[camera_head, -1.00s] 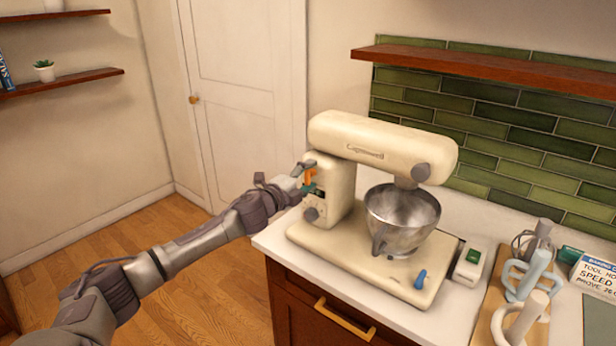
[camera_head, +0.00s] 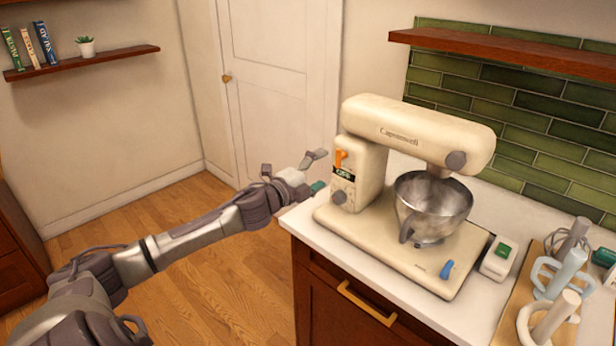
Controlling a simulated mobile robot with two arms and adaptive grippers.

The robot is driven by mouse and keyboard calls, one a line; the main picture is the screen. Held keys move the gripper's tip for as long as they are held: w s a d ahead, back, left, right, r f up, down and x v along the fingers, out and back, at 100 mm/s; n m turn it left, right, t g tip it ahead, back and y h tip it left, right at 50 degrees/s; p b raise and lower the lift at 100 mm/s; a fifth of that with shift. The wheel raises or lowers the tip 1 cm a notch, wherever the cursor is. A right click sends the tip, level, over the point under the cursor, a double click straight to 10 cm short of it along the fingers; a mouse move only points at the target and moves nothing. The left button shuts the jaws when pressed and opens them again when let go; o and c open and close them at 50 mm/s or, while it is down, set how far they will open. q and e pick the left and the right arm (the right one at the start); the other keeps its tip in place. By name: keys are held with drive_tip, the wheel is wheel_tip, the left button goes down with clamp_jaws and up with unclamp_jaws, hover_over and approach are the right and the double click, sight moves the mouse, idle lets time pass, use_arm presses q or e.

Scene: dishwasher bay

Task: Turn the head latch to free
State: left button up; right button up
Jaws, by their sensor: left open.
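The cream stand mixer (camera_head: 400,125) stands on the counter with its head level over the steel bowl (camera_head: 432,205). An orange lever (camera_head: 340,157), which looks like the head latch, sticks up on the left end of the mixer's column, above a small green-lit display (camera_head: 343,174). My left gripper (camera_head: 317,172) is open and empty, just left of the column. Its fingers point toward the orange lever and appear apart from it. My right gripper is not in view.
A blue lever (camera_head: 447,269) is on the mixer base. A white box with a green button (camera_head: 498,258) and a wooden board with mixer attachments (camera_head: 535,325) lie to the right. The floor (camera_head: 200,285) left of the counter is clear.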

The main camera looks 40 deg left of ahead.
use_arm(q)
drive_tip(key=shift+s+a, duration=0.1)
drive_tip(key=shift+s, duration=2.15)
